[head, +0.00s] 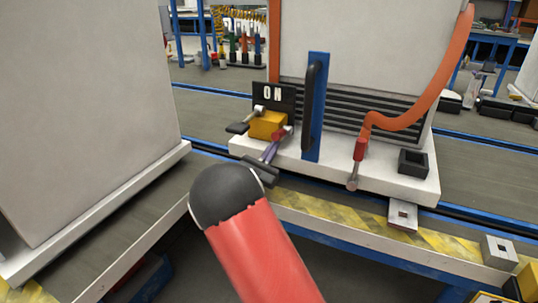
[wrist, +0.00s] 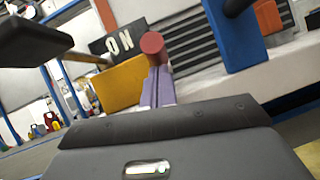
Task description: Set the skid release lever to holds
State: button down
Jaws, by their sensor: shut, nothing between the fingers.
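A yellow block (head: 267,124) sits on the white base below a black ON sign (head: 272,94). A metal rod with a black paddle (head: 237,128) reaches out from its left side; this looks like the lever. The paddle looms at upper left in the wrist view (wrist: 40,38). A red round-ended part (head: 281,132) is at the block's right side and shows in the wrist view (wrist: 152,43). My gripper (head: 271,149), with purple fingers (wrist: 157,82), is shut and empty, pointing at the red part. I cannot tell whether they touch. No holds marking is legible.
A blue upright (head: 317,110) with a black handle stands just right of my gripper. An orange cable (head: 400,118) hangs to a red connector (head: 359,150). A black open box (head: 413,163) sits on the base (head: 330,173). A large pale cabinet (head: 85,110) stands at left.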

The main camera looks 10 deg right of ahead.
aim_at(272, 137)
jog(key=shift+r, duration=0.1)
notch_tip(272, 137, up, 4)
jog(key=g+y+p, duration=0.1)
jog(key=p, duration=0.4)
dwell(0.4)
